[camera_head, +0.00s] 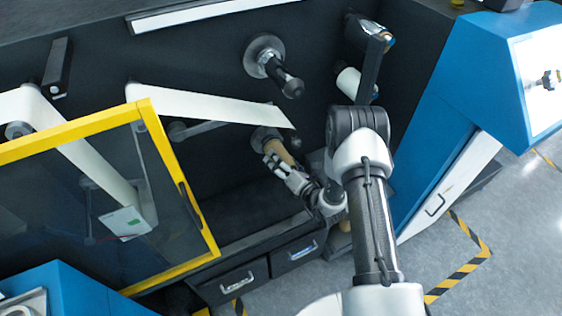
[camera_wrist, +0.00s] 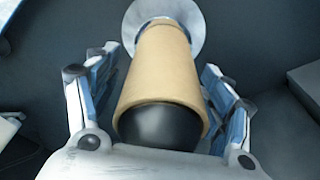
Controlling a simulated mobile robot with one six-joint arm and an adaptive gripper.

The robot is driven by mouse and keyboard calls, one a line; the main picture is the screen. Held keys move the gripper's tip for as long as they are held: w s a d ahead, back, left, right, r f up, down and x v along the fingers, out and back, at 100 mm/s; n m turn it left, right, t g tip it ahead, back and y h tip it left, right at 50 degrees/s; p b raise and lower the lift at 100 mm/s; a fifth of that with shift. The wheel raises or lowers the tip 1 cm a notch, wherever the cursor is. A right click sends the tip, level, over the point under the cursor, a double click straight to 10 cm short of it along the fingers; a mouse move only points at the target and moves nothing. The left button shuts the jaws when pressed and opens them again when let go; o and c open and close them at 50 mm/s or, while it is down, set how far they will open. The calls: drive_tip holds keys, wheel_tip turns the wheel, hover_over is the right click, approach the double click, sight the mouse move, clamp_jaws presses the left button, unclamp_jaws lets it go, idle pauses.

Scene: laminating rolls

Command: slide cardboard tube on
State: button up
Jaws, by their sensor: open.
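The tan cardboard tube (camera_head: 283,154) is around a lower spindle on the dark machine wall. In the wrist view the tube (camera_wrist: 162,72) points away from me, its far end at the round pale flange (camera_wrist: 157,14); I cannot tell whether they touch. A black rounded spindle end (camera_wrist: 160,127) shows in the tube's near opening. My gripper (camera_head: 279,168) is at the tube. In the wrist view its fingers (camera_wrist: 160,62) stand spread on both sides of the tube, with gaps visible between them and it.
An upper empty spindle (camera_head: 275,67) sticks out above. A white web (camera_head: 210,104) runs to the left of the tube. A yellow-framed clear guard (camera_head: 150,120) stands at left. A small white roll (camera_head: 352,84) is on the wall at right, and drawers (camera_head: 236,284) are below.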

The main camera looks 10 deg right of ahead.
drive_tip(key=shift+s+d, duration=0.1)
drive_tip(key=v, duration=1.1)
drive_tip(key=shift+s, duration=0.4)
drive_tip(key=shift+d, duration=0.2)
